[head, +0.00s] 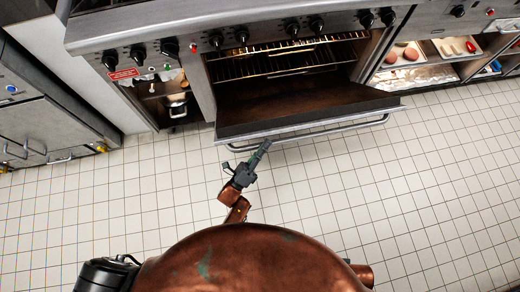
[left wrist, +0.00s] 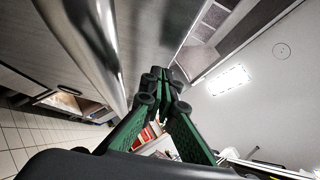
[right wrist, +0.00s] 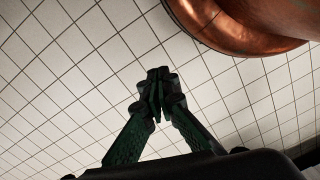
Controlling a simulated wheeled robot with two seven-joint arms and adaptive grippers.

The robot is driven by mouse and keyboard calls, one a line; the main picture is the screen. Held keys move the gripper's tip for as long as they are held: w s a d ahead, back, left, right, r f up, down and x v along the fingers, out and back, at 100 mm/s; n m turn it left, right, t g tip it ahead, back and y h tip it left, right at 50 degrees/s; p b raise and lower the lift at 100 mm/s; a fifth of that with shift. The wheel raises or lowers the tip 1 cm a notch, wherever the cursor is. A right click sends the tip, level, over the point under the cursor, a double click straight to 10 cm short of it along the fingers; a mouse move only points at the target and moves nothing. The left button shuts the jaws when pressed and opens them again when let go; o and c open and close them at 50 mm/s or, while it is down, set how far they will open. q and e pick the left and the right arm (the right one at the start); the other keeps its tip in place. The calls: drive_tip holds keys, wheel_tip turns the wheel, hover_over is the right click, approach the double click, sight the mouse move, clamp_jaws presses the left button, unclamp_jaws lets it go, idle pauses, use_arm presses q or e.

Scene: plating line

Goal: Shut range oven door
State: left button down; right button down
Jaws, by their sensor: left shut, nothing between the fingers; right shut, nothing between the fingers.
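The range oven door (head: 310,114) hangs open, tilted down and outward at the front of the range, with its dark inner face toward the cavity. Its bar handle (head: 330,129) runs along the door's outer edge. My left gripper (head: 265,146) is shut and empty, its fingertips close to the handle near the door's left part; contact cannot be told. In the left wrist view the left fingertips (left wrist: 165,84) meet, and a thick metal bar (left wrist: 98,45), apparently the handle, passes close on the left. My right gripper (right wrist: 157,85) is shut and empty over floor tiles.
The oven cavity (head: 285,85) holds wire racks (head: 290,62) inside. Knobs line the range front above it. An open bay with a pot (head: 178,106) is at left, and shelves with food trays (head: 405,56) are at right. The tiled floor (head: 420,190) is clear.

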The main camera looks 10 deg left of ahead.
use_arm(q)
drive_tip(key=shift+w+a+r, duration=0.25)
drive_tip(key=shift+w+r, duration=0.2)
drive_tip(key=shift+w+a+r, duration=0.2)
drive_tip(key=shift+w+r, duration=0.2)
drive_tip(key=shift+w, duration=0.05)
drive_tip(key=shift+r, duration=0.1)
